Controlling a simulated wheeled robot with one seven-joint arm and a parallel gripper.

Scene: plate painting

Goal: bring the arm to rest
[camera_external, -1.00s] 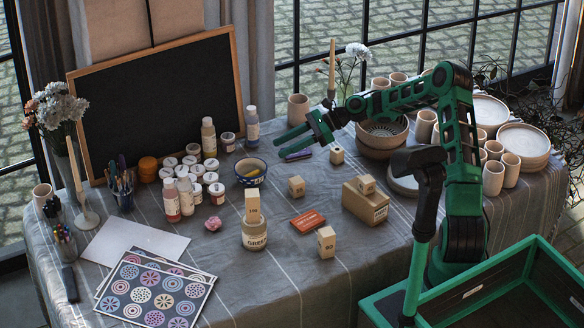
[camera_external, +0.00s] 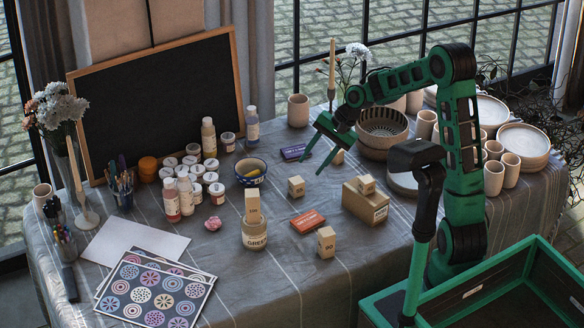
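My green gripper (camera_external: 312,168) hangs over the middle-right of the table, tilted down, with its two fingers spread apart and nothing between them. A small wooden block (camera_external: 338,157) stands just right of the fingers, partly hidden by them. A purple box (camera_external: 295,152) lies just left of the fingers. My arm rises from the green base at the right and bends over the table. I cannot tell how high the fingertips are above the cloth.
A striped bowl (camera_external: 382,128) stands right of the gripper. Wooden blocks (camera_external: 296,186), a red box (camera_external: 308,221), a cardboard box (camera_external: 365,203) and a blue bowl (camera_external: 251,171) stand nearby. Paint jars (camera_external: 217,193) and a chalkboard (camera_external: 160,95) are farther left.

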